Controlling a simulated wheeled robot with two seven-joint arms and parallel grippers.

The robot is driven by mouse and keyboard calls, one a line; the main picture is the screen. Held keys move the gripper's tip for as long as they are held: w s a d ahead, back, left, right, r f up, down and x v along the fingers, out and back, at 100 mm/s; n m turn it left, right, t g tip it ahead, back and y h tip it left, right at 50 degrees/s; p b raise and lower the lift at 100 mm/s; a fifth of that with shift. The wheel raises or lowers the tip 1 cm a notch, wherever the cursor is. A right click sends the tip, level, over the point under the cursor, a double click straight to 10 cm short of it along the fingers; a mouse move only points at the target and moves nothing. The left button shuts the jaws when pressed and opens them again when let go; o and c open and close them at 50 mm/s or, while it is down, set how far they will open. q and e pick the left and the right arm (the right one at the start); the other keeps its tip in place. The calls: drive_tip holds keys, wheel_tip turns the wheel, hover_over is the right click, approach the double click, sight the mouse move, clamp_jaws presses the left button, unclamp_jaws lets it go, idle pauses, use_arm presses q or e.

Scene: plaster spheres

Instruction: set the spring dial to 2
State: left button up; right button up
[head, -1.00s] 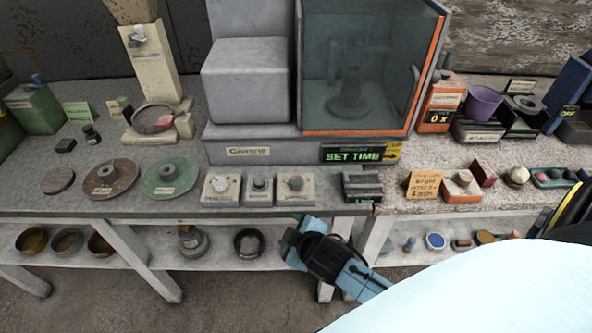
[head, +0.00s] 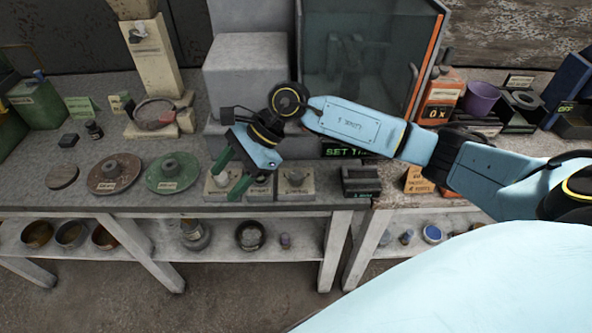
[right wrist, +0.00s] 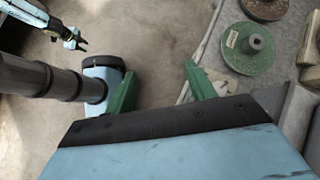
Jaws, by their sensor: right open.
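Several small parts with knobs stand along the bench front, and their labels are too small to read, so I cannot tell which is the spring dial. They include a pale box with a grey knob (head: 296,181), a brown disc (head: 113,174) and a green disc (head: 172,173), the latter also in the right wrist view (right wrist: 250,47). My right gripper (head: 225,181) is open and empty, its green fingers in front of the leftmost pale box. It also shows in the right wrist view (right wrist: 158,70). My left gripper (right wrist: 83,43) is small there; its jaws are unclear.
A glass-fronted cabinet (head: 350,60) and a grey block (head: 247,75) stand behind my right arm. A dark box with a green display (head: 361,181) stands right of the pale boxes. A lower shelf (head: 205,255) holds bowls. The floor in front is clear.

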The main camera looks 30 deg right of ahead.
drive_tip(key=w+d+n+h, duration=0.2)
drive_tip(key=d+h, duration=0.4)
drive_tip(key=d, duration=0.4)
drive_tip(key=n+h, duration=0.1)
drive_tip(key=h, duration=0.2)
approach(296, 175)
drive_tip(key=shift+g, duration=0.4)
drive_tip(key=f, duration=0.6)
drive_tip(key=w+f+p, duration=0.1)
drive_tip(key=f, duration=0.2)
drive_tip(key=c, duration=1)
